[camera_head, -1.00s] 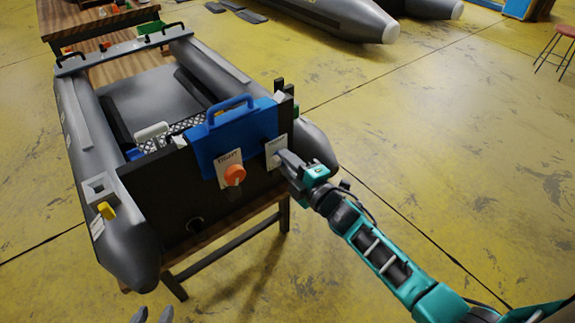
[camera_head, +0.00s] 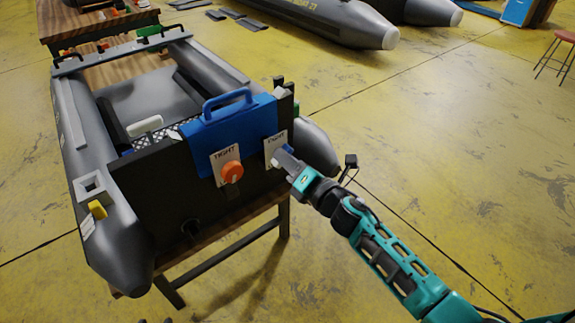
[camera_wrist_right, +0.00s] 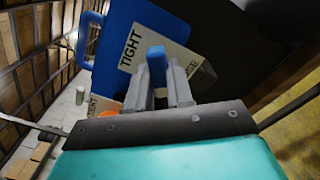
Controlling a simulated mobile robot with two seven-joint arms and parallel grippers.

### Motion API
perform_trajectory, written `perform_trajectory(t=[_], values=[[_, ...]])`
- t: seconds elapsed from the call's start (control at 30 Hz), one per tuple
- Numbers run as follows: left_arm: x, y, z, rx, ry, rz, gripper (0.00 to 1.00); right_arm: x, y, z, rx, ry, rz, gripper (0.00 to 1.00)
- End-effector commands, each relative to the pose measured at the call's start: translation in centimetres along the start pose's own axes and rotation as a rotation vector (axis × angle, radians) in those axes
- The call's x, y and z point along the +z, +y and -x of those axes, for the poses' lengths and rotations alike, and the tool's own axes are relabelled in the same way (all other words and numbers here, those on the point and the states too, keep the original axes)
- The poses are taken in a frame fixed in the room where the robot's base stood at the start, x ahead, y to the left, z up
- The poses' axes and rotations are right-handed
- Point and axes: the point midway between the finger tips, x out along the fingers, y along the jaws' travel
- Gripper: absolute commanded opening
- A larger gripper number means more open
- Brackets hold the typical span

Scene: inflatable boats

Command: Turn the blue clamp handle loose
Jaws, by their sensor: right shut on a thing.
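The blue clamp handle (camera_wrist_right: 156,60) is a small blue lever in front of a white label (camera_wrist_right: 160,45) with TIGHT on one side and partly hidden letters on the other. My right gripper (camera_wrist_right: 157,88) is shut on this handle, one grey finger on each side. In the head view the right gripper (camera_head: 280,157) is at the label on the right of the boat's dark transom (camera_head: 160,195), and a bit of blue handle (camera_head: 288,149) shows beside the fingers. Only the tips of my left gripper (camera_head: 154,321) show at the bottom edge, apart and empty.
A blue bracket with a carrying handle (camera_head: 228,103) hangs over the transom. An orange knob (camera_head: 232,172) with its own TIGHT label is left of my right gripper. The grey boat rests on a wooden table (camera_head: 240,218).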

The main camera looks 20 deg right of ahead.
Motion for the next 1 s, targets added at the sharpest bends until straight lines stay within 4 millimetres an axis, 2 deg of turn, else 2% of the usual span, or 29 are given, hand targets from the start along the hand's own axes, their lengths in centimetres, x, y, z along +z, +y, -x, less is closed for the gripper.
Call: perform_trajectory(t=[0.37, 0.47, 0.7, 0.93, 0.97, 1.0], values=[[0.2, 0.0, -0.2, 0.0, 0.0, 0.0, 0.43, -0.1, -0.1, 0.0, -0.002, 0.001, 0.053, 0.0], [0.8, 0.0, -0.6, 0.0, 0.001, 0.0, 0.43, -0.2, -0.3, 0.0, 0.0, 0.002, 0.167, 0.0], [1.8, 0.0, -1.6, -0.001, 0.005, 0.0, 0.43, -0.1, -0.2, 0.0, 0.0, 0.001, 0.598, 0.0], [1.6, 0.0, -1.5, -0.001, 0.006, -0.001, 0.43, 0.0, 0.0, 0.0, -0.001, 0.002, 0.628, 0.0], [1.6, 0.0, -1.5, -0.001, 0.006, -0.001, 0.43, 0.0, 0.0, 0.0, -0.001, 0.002, 0.627, 0.22], [1.6, 0.0, -1.5, -0.001, 0.006, -0.001, 0.43, 0.0, 0.0, 0.0, -0.001, 0.002, 0.626, 0.26]])
